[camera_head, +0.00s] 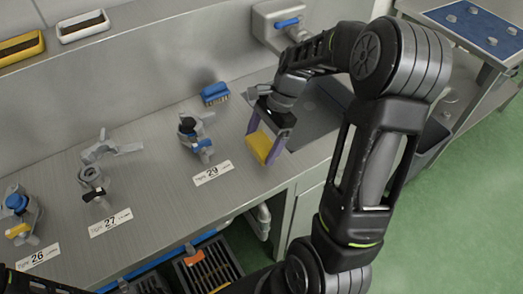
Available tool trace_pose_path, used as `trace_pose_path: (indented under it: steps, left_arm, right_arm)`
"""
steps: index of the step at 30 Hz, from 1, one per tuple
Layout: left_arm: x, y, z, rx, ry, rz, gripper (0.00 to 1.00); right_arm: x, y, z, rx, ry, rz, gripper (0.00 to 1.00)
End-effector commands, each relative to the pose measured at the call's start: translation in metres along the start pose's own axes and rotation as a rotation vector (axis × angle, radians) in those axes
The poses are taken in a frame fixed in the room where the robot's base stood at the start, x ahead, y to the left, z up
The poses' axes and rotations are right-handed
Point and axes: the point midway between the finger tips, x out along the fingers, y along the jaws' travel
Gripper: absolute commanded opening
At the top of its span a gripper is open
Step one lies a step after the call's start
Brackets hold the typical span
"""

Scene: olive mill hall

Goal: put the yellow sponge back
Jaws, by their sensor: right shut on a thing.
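The yellow sponge (262,147) is between the two purple-grey fingers of my right gripper (266,139). The gripper is shut on it and points down, near the front edge of the steel counter (150,175) and beside the sink basin (318,112). I cannot tell whether the sponge touches the counter. My left gripper is not in view.
Metal fittings stand behind labels 26 (38,256), 27 (110,222) and 29 (212,173). A blue brush (215,93) lies at the back. A yellow-rimmed tray (40,46) and a white tray (103,28) sit on the upper ledge. A blue-handled tap (287,23) is at the wall.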

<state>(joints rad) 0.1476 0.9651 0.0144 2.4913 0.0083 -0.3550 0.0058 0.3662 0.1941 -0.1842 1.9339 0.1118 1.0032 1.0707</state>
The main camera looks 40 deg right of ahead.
Motion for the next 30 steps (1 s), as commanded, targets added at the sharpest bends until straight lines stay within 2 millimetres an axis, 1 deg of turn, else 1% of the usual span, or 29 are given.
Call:
trace_pose_path:
  steps: [6, 8, 12, 15, 22, 26, 27, 30]
  left_arm:
    - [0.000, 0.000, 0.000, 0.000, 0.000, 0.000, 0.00]
    - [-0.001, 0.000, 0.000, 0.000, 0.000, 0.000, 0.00]
    - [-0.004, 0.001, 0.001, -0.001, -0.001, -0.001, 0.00]
    - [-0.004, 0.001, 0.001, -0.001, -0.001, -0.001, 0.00]
    - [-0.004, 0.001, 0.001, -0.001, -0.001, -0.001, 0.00]
    - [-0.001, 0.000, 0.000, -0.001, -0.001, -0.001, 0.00]
    - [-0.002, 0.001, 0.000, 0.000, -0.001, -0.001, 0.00]
    - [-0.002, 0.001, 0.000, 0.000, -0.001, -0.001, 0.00]
  right_arm:
    - [0.003, 0.000, -0.001, 0.000, 0.000, 0.001, 0.48]
    - [0.009, 0.001, -0.004, 0.001, -0.001, 0.004, 0.48]
    - [0.027, 0.001, -0.011, 0.001, -0.001, 0.004, 0.48]
    - [0.034, 0.000, -0.014, 0.001, 0.000, 0.001, 0.48]
    - [0.034, 0.000, -0.014, 0.000, 0.000, 0.000, 0.48]
    - [0.038, 0.000, -0.016, 0.000, 0.000, 0.000, 0.48]
    - [0.037, 0.000, -0.016, 0.000, 0.000, 0.000, 0.87]
    - [0.037, 0.000, -0.015, 0.000, 0.000, 0.000, 0.95]
